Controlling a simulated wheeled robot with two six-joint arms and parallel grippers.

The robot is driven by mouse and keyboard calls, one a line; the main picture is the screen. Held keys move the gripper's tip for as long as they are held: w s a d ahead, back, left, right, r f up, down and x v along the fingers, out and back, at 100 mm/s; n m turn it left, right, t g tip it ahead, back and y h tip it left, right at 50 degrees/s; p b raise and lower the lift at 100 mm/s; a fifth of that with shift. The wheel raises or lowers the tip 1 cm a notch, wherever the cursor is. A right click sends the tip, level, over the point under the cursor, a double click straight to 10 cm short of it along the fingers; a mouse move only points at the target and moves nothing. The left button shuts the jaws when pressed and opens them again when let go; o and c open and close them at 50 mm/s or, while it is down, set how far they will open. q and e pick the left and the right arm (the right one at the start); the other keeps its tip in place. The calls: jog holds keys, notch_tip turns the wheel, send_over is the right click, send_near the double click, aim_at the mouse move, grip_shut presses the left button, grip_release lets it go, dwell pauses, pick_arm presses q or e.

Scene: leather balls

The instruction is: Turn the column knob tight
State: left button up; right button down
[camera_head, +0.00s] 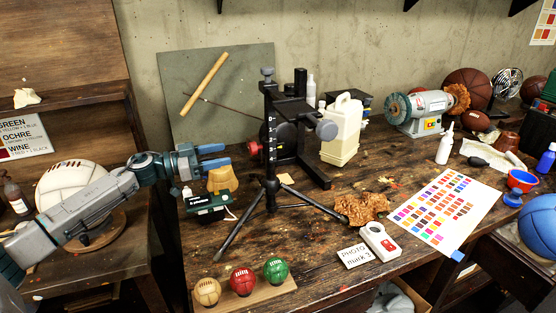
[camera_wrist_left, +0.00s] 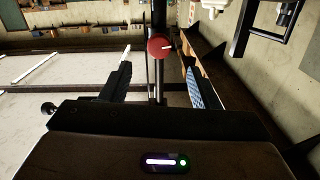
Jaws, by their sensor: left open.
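A black camera stand on a tripod (camera_head: 270,186) stands on the workbench with an upright column. A red knob (camera_head: 254,148) sticks out from the column's left side. In the left wrist view the red knob (camera_wrist_left: 159,46) lies ahead, between the lines of the two fingers, with a thin pale pin on its right side. My left gripper (camera_head: 226,155) has blue finger pads, points right toward the knob and is open. A gap shows between its fingertips and the knob; nothing is between the fingers. My right gripper is not in view.
A green device (camera_head: 207,207) sits below my left gripper. Three small balls on a wooden strip (camera_head: 262,298) lie at the front edge. A cream jug (camera_head: 341,132) stands right of the stand. Tripod legs spread over the bench, beside a brown crumpled lump (camera_head: 362,208).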

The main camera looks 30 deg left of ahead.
aim_at(250, 149)
pick_arm(q)
jog(key=p+x, duration=0.4)
jog(key=x, duration=0.4)
jog(key=shift+w+d+r, duration=0.15)
jog(key=shift+w+d, duration=0.05)
jog(key=shift+w+d+p, duration=0.3)
jog(key=shift+w+d, duration=0.2)
jog(key=shift+w, duration=0.05)
jog(key=shift+c, duration=1)
jog(key=c, duration=0.8)
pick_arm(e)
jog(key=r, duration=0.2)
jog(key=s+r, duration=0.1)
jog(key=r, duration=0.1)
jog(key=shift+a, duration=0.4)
